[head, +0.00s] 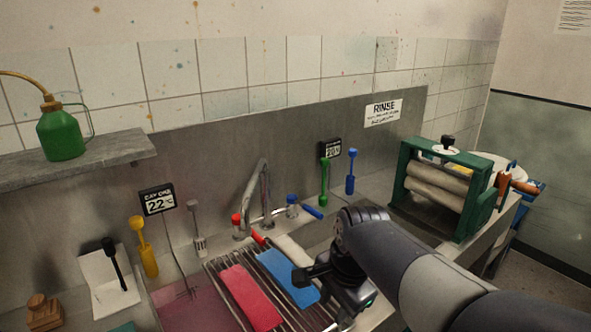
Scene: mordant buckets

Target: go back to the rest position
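My gripper (312,287) is black and low over the wire rack in the head view, right beside the blue cloth strip. My arm comes in from the lower right. The view does not show clearly whether the fingers are apart or closed, and I see nothing plainly held. The blue strip (288,276) and a red strip (250,297) lie on the metal rack (211,268). A pale roll-like object (293,250) lies just behind my gripper, partly hidden by it.
A curved faucet (264,190) with red and blue taps rises behind the rack. Green (324,182), blue (350,171) and yellow (144,250) long-handled tools stand along the wall. A green oil can (61,135) sits on the left shelf.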

